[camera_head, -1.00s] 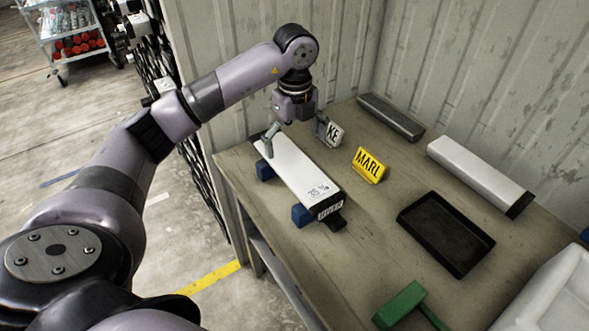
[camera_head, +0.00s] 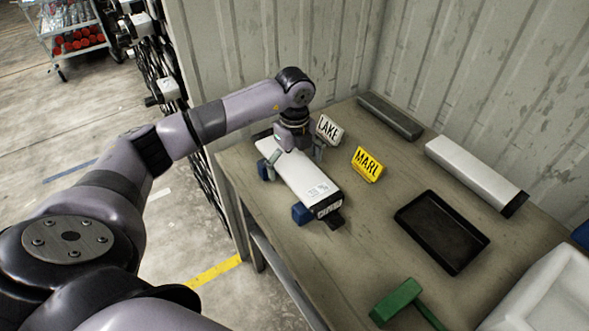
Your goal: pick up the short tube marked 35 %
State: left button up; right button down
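The short white tube marked 35 % (camera_head: 304,178) lies on blue supports (camera_head: 301,214) at the left of the table. It has dark ends and a label on its near end. My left gripper (camera_head: 291,160) is down over the far part of the tube, pointing down. One finger shows on the tube's left side and one on its right. The fingers look spread around it; whether they press on it I cannot tell. My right gripper is not in view.
A white LAKE sign (camera_head: 329,130) and a yellow MARL sign (camera_head: 367,164) stand right of the tube.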

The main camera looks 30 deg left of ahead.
pick_arm(q)
jog(key=c, duration=1.9)
jog(key=shift+w+r, duration=0.1)
jog(key=shift+r, duration=0.1)
